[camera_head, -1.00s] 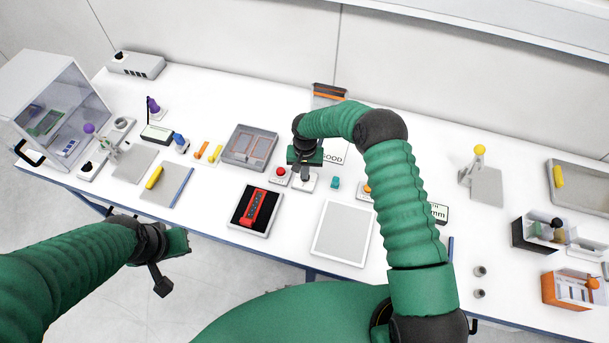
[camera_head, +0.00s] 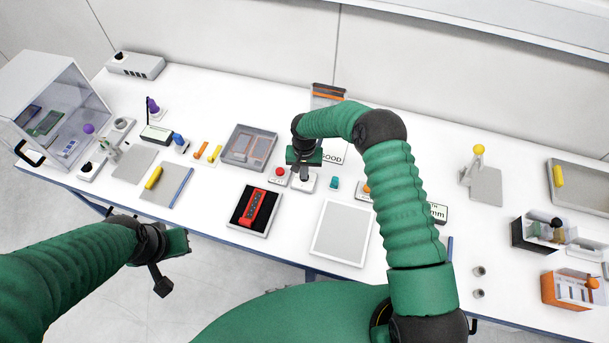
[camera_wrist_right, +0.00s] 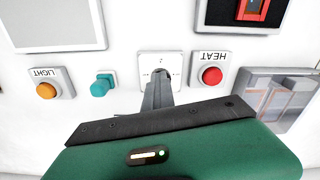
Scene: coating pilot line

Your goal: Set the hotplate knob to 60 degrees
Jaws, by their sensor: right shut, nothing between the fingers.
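A small white box (camera_wrist_right: 147,66) with a dial face, which looks like the knob's box, lies under my right gripper; it also shows in the head view (camera_head: 303,187). My right gripper (camera_wrist_right: 159,84) is shut and empty, its fingertips over the right part of the dial. The fingers hide most of the knob, so its setting and any contact cannot be told. In the head view my right gripper (camera_head: 303,172) reaches down at the middle of the table. My left gripper (camera_head: 160,280) hangs off the table's front edge, its opening unclear.
A red HEAT button (camera_wrist_right: 212,75) stands close beside the dial box. A teal piece (camera_wrist_right: 102,85) and an orange LIGHT button (camera_wrist_right: 46,90) stand on the other side. A white-framed grey plate (camera_head: 341,234) and a tray with a red device (camera_head: 259,209) lie nearer me.

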